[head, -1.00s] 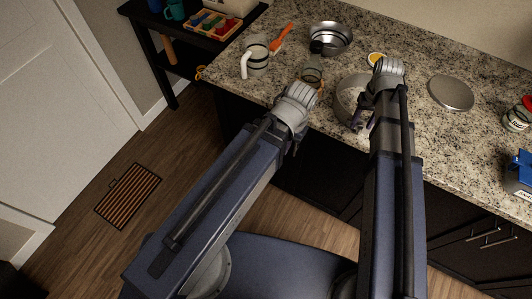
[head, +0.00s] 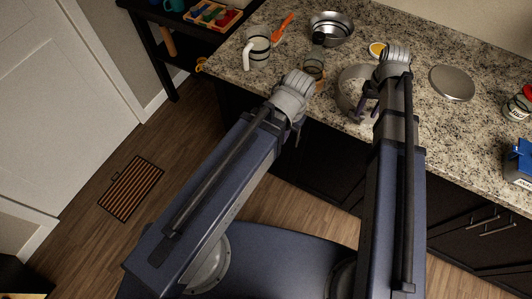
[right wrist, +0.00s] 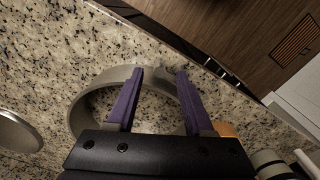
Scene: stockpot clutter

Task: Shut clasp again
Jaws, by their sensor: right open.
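A grey metal ring (right wrist: 88,98), like the wall of a springform pan, lies on the granite counter; it also shows in the head view (head: 342,92). Its near side faces the counter's front edge. My right gripper (right wrist: 158,72) is open, its two purple fingers reaching over the ring, with part of the band between them. I cannot tell whether they touch it. The clasp itself is not clear in either view. In the head view my right gripper (head: 364,105) is at the ring's right side. My left gripper (head: 298,130) hangs before the counter edge, its fingers mostly hidden.
A flat round metal disc (head: 452,83) lies right of the ring. A glass jar (head: 313,68), a metal bowl (head: 331,28), a white banded mug (head: 257,45) and an orange-handled tool (head: 284,25) stand left and behind. A can (head: 519,106) and blue box (head: 519,165) are at right.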

